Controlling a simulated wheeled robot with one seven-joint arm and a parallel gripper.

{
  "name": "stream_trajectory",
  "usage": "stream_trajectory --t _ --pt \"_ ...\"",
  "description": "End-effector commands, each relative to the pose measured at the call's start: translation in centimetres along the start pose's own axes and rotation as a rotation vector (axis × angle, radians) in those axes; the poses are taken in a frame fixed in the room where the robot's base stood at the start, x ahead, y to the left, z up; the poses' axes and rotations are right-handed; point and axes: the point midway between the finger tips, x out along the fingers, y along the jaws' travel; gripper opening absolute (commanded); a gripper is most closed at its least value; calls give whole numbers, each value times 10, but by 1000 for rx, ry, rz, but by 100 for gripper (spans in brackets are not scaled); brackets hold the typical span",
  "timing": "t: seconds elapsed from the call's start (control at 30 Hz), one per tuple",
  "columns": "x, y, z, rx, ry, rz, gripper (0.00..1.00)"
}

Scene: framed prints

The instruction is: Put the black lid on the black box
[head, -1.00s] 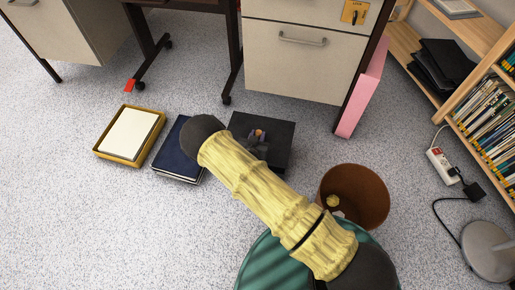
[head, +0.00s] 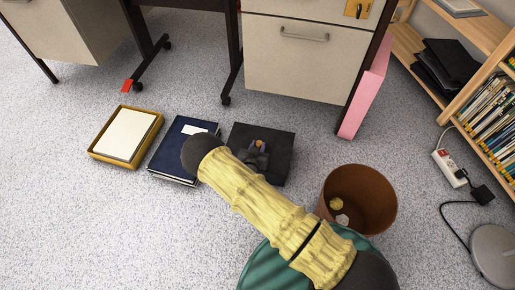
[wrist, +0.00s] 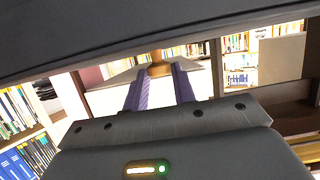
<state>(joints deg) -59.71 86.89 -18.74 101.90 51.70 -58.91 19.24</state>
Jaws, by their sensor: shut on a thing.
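One dark square shape shows on the floor in the head view, and the black lid (head: 281,143) seems to be its top. The black box is not clearly distinct from it and is probably hidden beneath. My gripper (head: 260,146) is over the square and shut on the lid's small wooden knob. In the wrist view the knob (wrist: 158,64) sits between my two purple-blue fingers. A broad dark surface fills the top of that view. I cannot tell whether the lid rests on the box or hangs just above it.
A dark blue book (head: 172,161) and a yellow tray (head: 94,155) of paper lie left of the square. A brown bin (head: 374,195) stands at the right, near my arm. A drawer cabinet (head: 290,68) is behind. Speckled floor is clear in front of the book and tray.

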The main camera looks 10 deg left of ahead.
Motion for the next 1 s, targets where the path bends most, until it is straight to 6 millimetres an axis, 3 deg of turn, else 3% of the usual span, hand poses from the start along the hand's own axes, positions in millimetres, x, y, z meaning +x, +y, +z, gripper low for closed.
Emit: stream_trajectory --t 0.1,0.13,0.2,0.23,0.67,1.0 --pt "0 0 -2 1 1 0 1" --pt "0 0 -1 0 0 0 32" --pt "0 0 -1 0 0 0 46" --pt "0 0 -1 0 0 0 48" --pt "-9 0 -3 0 0 -1 48" --pt "-65 0 -6 -2 -2 -1 48"
